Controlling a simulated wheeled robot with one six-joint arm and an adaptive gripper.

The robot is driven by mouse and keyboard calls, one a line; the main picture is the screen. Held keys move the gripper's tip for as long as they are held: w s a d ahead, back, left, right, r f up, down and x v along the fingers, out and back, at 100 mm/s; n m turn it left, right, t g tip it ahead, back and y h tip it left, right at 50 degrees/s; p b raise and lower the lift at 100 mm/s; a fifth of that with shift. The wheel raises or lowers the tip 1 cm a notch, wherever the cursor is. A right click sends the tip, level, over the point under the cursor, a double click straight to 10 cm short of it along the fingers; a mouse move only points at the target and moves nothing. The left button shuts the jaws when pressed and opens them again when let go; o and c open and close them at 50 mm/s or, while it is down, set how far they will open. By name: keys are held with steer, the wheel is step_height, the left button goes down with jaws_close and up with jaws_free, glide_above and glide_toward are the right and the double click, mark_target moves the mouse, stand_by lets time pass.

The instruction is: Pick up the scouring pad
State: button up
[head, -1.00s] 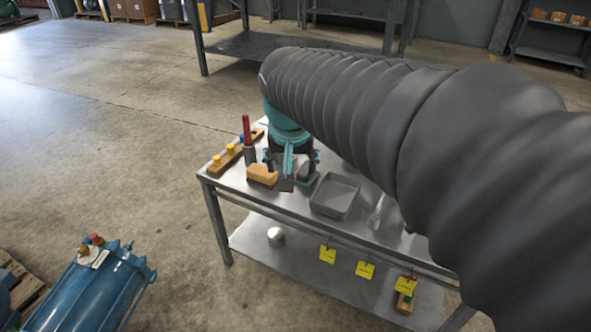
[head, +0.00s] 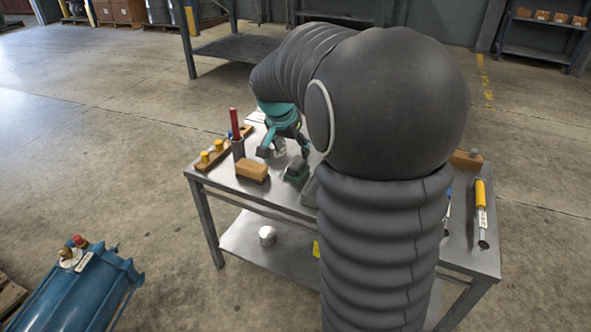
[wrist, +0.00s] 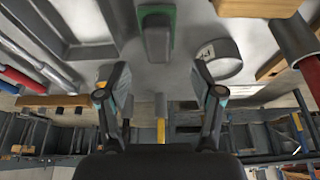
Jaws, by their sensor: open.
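The scouring pad, which I take to be the green piece with a grey block on it (head: 297,172), lies on the metal table right of a tan block. In the wrist view the green pad (wrist: 169,14) is at the top centre, beyond my fingertips. My gripper (head: 285,151) is open and empty, just behind the pad in the head view.
The tan block (head: 252,171) sits left of the pad. A holder with a red-handled tool (head: 235,127) and a wooden rack with yellow knobs (head: 211,157) stand farther left. My arm hides the table's middle.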

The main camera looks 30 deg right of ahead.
mark_target(297, 162)
steer(key=shift+b+x, duration=0.4)
steer(key=shift+x, duration=3.15)
steer(key=shift+s, duration=0.2)
steer(key=c, duration=1.2)
